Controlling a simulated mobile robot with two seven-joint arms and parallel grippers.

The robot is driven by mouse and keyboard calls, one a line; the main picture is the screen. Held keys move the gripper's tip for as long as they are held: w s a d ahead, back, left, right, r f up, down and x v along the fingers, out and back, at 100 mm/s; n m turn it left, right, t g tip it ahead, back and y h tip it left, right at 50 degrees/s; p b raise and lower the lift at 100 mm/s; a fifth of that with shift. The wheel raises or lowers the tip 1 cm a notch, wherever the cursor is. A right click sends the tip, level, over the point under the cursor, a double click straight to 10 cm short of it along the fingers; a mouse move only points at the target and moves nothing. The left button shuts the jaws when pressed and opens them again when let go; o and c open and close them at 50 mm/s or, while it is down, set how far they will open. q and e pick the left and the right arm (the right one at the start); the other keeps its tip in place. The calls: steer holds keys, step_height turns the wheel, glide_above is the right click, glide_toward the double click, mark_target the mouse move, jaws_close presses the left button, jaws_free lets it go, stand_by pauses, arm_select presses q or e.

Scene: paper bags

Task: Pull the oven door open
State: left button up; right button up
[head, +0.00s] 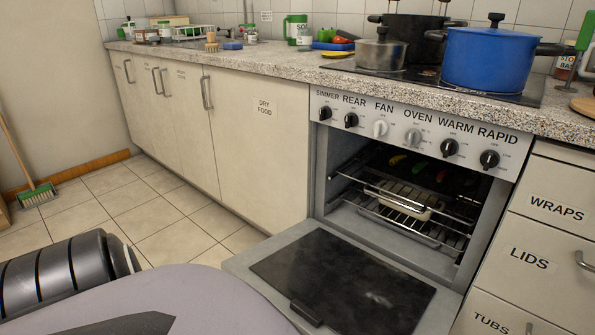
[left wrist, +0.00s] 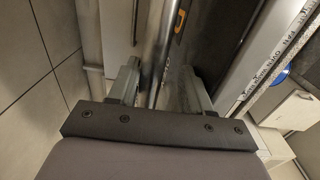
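The oven door (head: 335,285) is swung down, lying about flat in front of the oven (head: 410,195), with its dark glass facing up. The oven cavity with its wire racks (head: 430,215) is exposed. A black bracket (head: 307,313) shows at the door's front edge; the rest of any handle is cut off or hidden by my arm. In the left wrist view, my left gripper (left wrist: 160,80) has its fingers apart. A metal bar (left wrist: 162,40) runs between them; contact cannot be made out. The head view does not show the left fingers. My right gripper is not in view.
Low cupboards (head: 255,135) stand left of the oven, and labelled drawers (head: 540,245) stand right of it. A blue pot (head: 490,60) and a steel pot (head: 380,52) sit on the hob. A tray (head: 405,198) is on a rack.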

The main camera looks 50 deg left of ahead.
arm_select(q)
steer(key=p+v, duration=0.1)
steer(key=v, duration=0.6)
steer(key=shift+p, duration=0.3)
stand_by(0.3)
